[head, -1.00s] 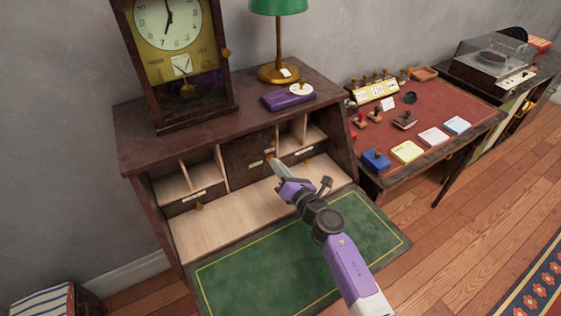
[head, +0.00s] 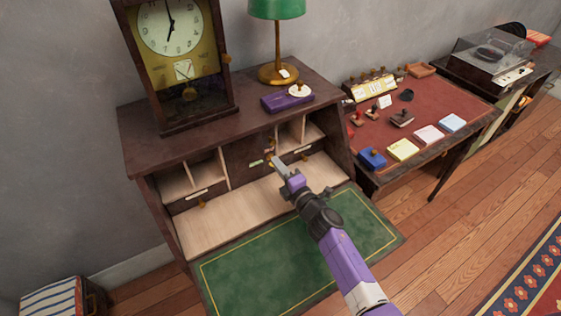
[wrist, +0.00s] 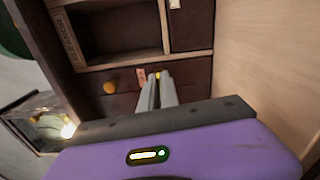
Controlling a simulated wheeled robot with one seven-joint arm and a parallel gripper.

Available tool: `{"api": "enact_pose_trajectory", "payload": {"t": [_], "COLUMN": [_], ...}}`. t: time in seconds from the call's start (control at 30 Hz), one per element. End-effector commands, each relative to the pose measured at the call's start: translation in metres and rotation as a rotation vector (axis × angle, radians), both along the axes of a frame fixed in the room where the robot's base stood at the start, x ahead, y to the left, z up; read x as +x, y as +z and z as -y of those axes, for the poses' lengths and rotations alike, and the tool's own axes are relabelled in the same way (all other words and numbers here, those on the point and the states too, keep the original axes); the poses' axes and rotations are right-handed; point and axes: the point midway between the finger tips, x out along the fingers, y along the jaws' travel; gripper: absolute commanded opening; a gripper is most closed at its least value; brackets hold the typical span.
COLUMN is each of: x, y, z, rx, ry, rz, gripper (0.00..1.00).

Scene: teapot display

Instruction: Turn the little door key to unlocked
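The little door (head: 243,151) is a dark wood panel in the middle of the desk's row of pigeonholes. It has a brass knob (wrist: 110,87), a pale green label (head: 256,163) and a reddish label (wrist: 141,76) beside the lock. A small bit of the brass key (wrist: 157,74) shows between my fingertips in the wrist view; the rest of it is hidden. My gripper (head: 274,162) reaches the door's right side from the front, its fingers close together on the key. The key's exact angle cannot be told.
The pale writing surface (head: 222,215) and green mat (head: 265,262) lie below my arm. A clock (head: 178,60), a lamp (head: 277,40) and a purple box (head: 287,102) stand on the desk top. A red-topped table (head: 440,110) stands at the right.

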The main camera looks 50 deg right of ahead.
Motion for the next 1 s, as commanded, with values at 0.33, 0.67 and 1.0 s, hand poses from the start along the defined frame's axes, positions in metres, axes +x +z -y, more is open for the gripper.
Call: {"api": "enact_pose_trajectory", "payload": {"t": [0.33,0.67,1.0], "x": [0.0005,0.0008,0.0006], "y": [0.0075,0.0081,0.0055], "z": [0.0062,0.0069,0.0050], "rx": [0.095,0.104,0.104], "ry": [-0.009,-0.010,-0.008], "rz": [0.040,0.045,0.040], "gripper": [0.00,0.00,0.26]}}
